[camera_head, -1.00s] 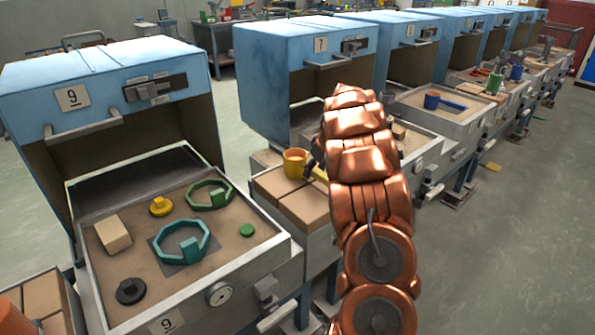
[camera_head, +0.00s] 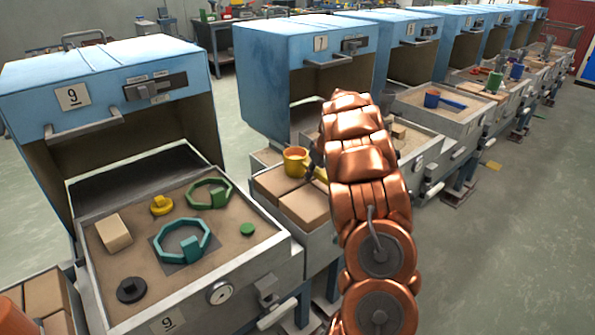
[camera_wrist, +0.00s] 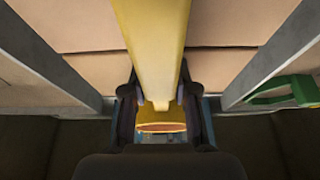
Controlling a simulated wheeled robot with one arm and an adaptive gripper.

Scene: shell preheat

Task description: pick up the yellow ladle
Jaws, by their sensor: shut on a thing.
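The yellow ladle (camera_head: 296,162) shows in the head view at the bin of tan bricks beside unit 9. Its cup is upright, and part of its handle shows beside my arm. My gripper (camera_head: 317,162) is dark and partly hidden behind my copper arm. In the wrist view my gripper (camera_wrist: 161,103) is shut on the ladle, with a finger on each side of the yellow handle (camera_wrist: 155,45). An orange-rimmed opening shows just below the fingers. I cannot tell whether the ladle touches the bricks.
Tan bricks (camera_head: 303,206) lie below the ladle in a metal-walled bin. Unit 9's sand tray (camera_head: 120,203) at left holds green and teal rings and several small parts. Unit 7's blue hood (camera_head: 290,60) stands behind. A green part (camera_wrist: 285,92) shows at the wrist view's right. Open floor lies right.

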